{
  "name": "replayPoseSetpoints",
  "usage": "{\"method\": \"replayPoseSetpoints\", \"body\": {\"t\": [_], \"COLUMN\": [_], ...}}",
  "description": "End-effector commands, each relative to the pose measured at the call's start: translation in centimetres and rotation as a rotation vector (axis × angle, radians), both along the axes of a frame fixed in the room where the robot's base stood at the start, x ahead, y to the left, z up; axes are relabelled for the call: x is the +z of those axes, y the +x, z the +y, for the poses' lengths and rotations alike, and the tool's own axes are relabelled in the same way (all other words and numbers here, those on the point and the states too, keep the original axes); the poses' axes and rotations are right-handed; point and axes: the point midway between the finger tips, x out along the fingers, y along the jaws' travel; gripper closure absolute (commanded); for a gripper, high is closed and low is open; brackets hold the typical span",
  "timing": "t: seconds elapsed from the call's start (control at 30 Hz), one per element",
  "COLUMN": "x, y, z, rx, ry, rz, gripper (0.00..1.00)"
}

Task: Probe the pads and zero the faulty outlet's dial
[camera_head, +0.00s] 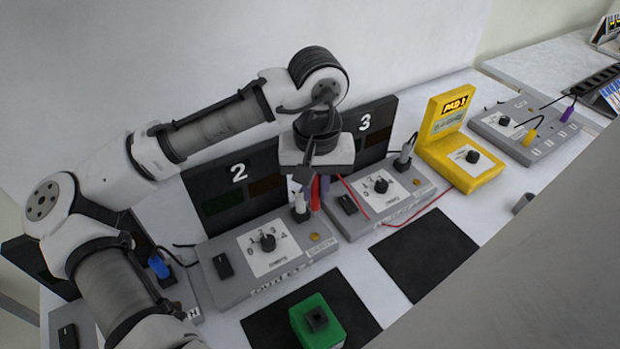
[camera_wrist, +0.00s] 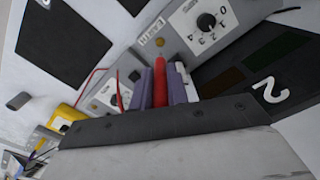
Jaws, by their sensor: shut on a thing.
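My gripper (camera_head: 314,186) is shut on a red probe (camera_wrist: 159,68), pointing down near the back right of outlet unit 2 (camera_head: 215,290). The probe tip is near a round gold pad (camera_wrist: 160,42); I cannot tell whether they touch. Unit 2 has a black dial (camera_head: 267,242) on a white 0-to-4 scale; its exact setting is too small to read. Outlet unit 3 (camera_head: 350,225) has its own dial (camera_head: 381,186) and gold pad (camera_head: 417,183). A red wire (camera_head: 420,216) runs towards the meter.
A white plug (camera_head: 300,205) stands on unit 2 close to my gripper, another plug (camera_head: 404,158) on unit 3. A green block with a black knob (camera_head: 328,335) sits on a dark mat (camera_head: 262,328). Another dark mat (camera_head: 425,254) is bare. A grey box (camera_head: 535,140) stands far right.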

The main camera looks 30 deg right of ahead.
Motion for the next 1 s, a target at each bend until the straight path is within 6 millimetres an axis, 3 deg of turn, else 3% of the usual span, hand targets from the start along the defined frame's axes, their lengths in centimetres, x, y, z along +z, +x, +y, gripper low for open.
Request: {"method": "replayPoseSetpoints", "body": {"t": [0.5, 1.0], "x": [-5.2, -5.5], "y": [0.0, 0.0], "z": [0.0, 0.0], "rx": [-0.001, -0.001], "ry": [-0.001, -0.001], "rz": [0.001, 0.001], "gripper": [1.00, 1.00]}}
